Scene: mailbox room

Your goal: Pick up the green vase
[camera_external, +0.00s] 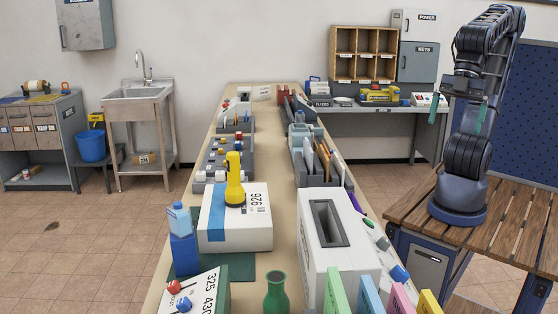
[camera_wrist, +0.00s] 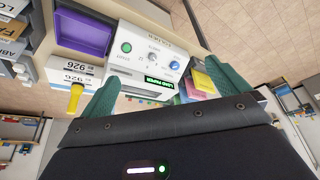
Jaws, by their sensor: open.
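The green vase (camera_external: 276,296) stands at the near end of the long table in the external view, in front of the white box labelled 926. Its lower part is cut off by the frame's bottom edge. I cannot make it out in the wrist view. My gripper (camera_external: 457,124) is raised at the upper right, far from the vase, with its two teal fingers apart and nothing between them. The wrist view also shows my open gripper (camera_wrist: 163,72), with a white control panel (camera_wrist: 150,48) beyond its fingers.
A yellow flashlight (camera_external: 234,182) stands on the white box (camera_external: 255,228). A white slotted machine (camera_external: 311,243) and colored folders (camera_external: 369,295) are right of the vase. A slatted wooden bench (camera_external: 515,225) stands right.

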